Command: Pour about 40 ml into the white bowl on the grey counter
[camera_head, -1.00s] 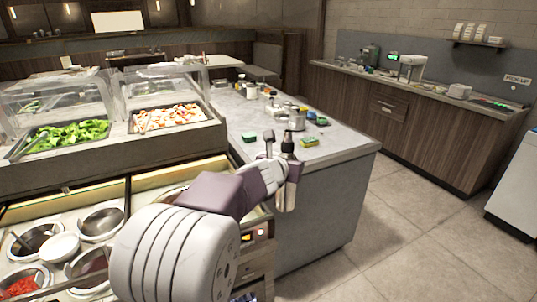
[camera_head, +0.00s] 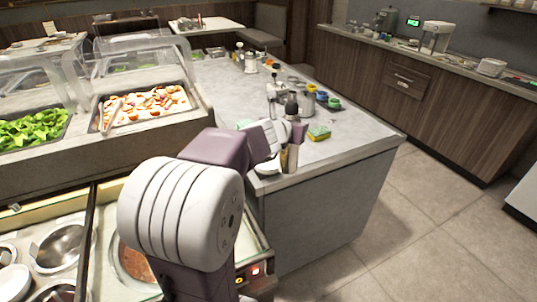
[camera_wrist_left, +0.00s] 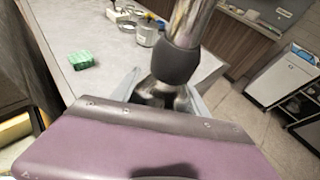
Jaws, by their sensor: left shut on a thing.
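My left gripper (camera_head: 292,132) is shut on a steel bottle (camera_head: 289,158) with a black top and holds it roughly upright by the near edge of the grey counter (camera_head: 345,152). The bottle also fills the upper middle of the left wrist view (camera_wrist_left: 192,22), where its dark collar shows. A small white dish, seemingly the white bowl (camera_head: 266,167), shows just left of the bottle at the counter's edge, partly hidden by my arm. I cannot see what is inside it. My right gripper is not in view.
Cups and jars stand farther back on the counter. Steel sauce wells (camera_head: 62,246) and another white bowl (camera_head: 12,284) are at the front left. A glass-covered food display stands behind them.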

